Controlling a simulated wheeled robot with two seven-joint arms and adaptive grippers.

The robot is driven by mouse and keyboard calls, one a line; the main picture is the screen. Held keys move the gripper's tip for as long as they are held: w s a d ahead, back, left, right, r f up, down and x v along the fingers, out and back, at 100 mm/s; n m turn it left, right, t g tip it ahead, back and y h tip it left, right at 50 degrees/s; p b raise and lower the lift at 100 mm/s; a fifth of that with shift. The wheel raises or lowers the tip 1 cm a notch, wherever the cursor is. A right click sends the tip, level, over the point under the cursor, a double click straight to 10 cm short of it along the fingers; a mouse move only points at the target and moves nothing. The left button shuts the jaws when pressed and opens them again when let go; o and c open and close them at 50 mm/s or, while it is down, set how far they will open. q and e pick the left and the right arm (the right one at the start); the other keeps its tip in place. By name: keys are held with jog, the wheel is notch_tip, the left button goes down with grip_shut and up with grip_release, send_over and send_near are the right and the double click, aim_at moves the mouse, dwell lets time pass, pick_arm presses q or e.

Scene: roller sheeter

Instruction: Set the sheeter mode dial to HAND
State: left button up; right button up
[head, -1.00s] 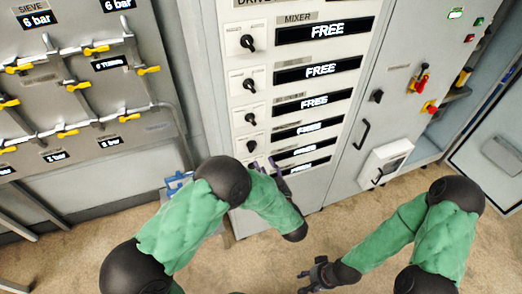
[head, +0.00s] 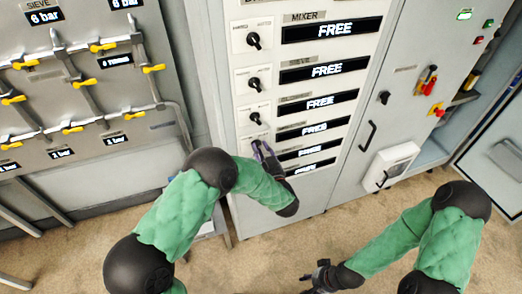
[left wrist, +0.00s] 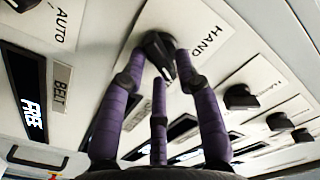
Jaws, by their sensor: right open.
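My left gripper (head: 262,148) is at the fourth dial down on the tall grey cabinet. In the left wrist view its purple fingers (left wrist: 162,60) stand around a black dial (left wrist: 158,43), with fingertips close on both sides of the knob. I cannot tell if they press on it. The dial's white plate carries the word HAND on the right. Its row name is not readable, and the fingers cover part of the plate. My right gripper (head: 318,276) is open and empty, low over the floor, away from the cabinet.
Similar dials (head: 253,40) sit above in the same column, beside displays reading FREE (head: 335,29). A neighbouring plate reads AUTO (left wrist: 62,22), near a BELT label. A black handle (head: 368,136) and a white box (head: 390,165) are on the door to the right. Yellow-handled valves (head: 103,47) are at left.

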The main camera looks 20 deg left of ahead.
pick_arm(q)
grip_shut()
jog(key=shift+n, duration=0.3)
jog(key=n+b, duration=0.3)
jog(key=n, duration=0.2)
jog(key=shift+s+a, duration=0.1)
jog(key=n+b, duration=0.2)
jog(key=n, duration=0.1)
jog(key=n+b, duration=0.2)
jog(key=n, duration=0.1)
jog(key=shift+s+a+r, duration=0.1)
jog(key=shift+a+r, duration=0.05)
jog(key=shift+r, duration=0.05)
jog(key=shift+n, duration=0.3)
jog(key=o, duration=0.6)
grip_release()
